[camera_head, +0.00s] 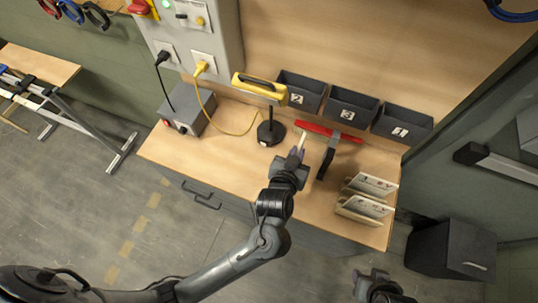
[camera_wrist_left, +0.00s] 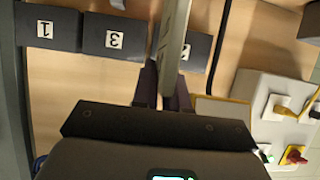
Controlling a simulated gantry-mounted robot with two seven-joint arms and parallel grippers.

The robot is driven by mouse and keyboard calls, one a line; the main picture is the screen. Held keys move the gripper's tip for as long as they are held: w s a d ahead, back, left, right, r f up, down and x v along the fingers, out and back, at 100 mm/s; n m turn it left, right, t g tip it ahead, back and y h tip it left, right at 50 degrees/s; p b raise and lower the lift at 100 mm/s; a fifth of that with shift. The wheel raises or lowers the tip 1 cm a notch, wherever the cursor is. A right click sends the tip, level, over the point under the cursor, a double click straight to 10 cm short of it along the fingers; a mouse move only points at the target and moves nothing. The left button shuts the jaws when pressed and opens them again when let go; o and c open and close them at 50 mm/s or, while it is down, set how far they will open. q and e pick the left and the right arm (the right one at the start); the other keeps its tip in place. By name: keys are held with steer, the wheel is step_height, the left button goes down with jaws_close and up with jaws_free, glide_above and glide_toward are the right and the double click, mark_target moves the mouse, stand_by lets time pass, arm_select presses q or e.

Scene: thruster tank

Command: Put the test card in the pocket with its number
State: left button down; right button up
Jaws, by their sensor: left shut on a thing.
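My left gripper (camera_head: 295,162) is shut on a pale test card (camera_head: 301,143), held up over the bench in front of the pockets. In the left wrist view the card (camera_wrist_left: 174,45) shows edge-on between the fingers, so its number cannot be read. Three dark pockets stand along the wall: pocket 2 (camera_head: 311,88) at left, pocket 3 (camera_head: 338,115) in the middle, pocket 1 (camera_head: 417,130) at right. More cards (camera_head: 368,193) stand in a rack at the bench's right end. My right gripper (camera_head: 376,283) is at the bottom edge, apart from everything; its jaws are unclear.
A yellow lamp (camera_head: 260,89) on a black stand is left of the pockets. A grey box (camera_head: 187,112) with cables sits at the bench's left. The front middle of the bench (camera_head: 235,165) is clear.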

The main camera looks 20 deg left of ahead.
arm_select(q)
steer(key=w+a+f, duration=0.6)
steer(key=a+f, duration=0.3)
steer(key=f, duration=0.2)
steer(key=shift+w, duration=0.15)
steer(key=shift+a+b, duration=0.1)
steer(key=shift+b, duration=0.2)
steer(key=c, duration=1.1)
jaws_free()
steer(key=shift+f, duration=0.1)
steer(key=shift+c, duration=0.2)
